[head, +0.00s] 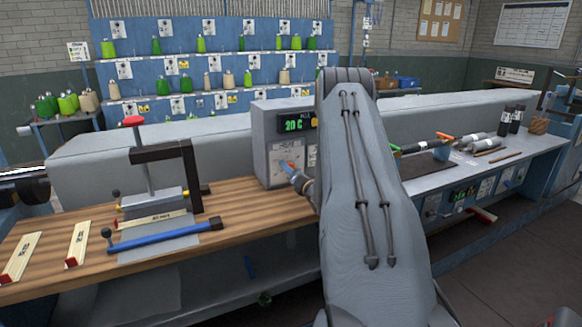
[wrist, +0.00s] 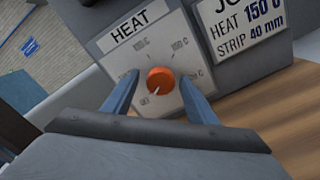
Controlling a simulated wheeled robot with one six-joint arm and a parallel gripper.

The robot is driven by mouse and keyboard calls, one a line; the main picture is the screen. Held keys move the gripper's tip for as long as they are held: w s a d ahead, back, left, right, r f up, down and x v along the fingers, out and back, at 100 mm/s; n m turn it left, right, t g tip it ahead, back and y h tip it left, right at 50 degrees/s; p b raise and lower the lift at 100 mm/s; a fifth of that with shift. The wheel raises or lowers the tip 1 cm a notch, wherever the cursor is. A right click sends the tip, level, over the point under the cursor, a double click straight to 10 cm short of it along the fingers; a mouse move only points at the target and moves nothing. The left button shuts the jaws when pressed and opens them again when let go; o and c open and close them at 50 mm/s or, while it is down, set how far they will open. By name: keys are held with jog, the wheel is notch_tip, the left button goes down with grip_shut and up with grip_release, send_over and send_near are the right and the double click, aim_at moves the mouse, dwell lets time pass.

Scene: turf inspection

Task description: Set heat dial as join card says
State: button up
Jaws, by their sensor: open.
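The orange heat dial (wrist: 161,80) is on a pale plate labelled HEAT (wrist: 129,30). Its light pointer mark aims down and left, toward the OFF label. My gripper (wrist: 158,84) is open, with one blue finger on each side of the dial; contact cannot be told. In the head view, my gripper (head: 291,168) is at the front of the grey control box (head: 262,130), whose green display (head: 294,125) reads 20 C. The join card (wrist: 248,22), right of the dial plate, reads HEAT 150 C and STRIP 40 mm. Its top is cut off.
A wooden bench (head: 240,202) holds a clamp stand (head: 165,165), a blue bar (head: 165,236) and labelled strips (head: 76,243) on the left. Tools and dark cylinders (head: 514,118) are on the right bench. Racks of spools (head: 205,62) stand behind.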

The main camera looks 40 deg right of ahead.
jog(key=shift+w+d, duration=0.15)
jog(key=shift+w, duration=0.35)
jog(key=shift+c, duration=0.2)
jog(key=c, duration=1)
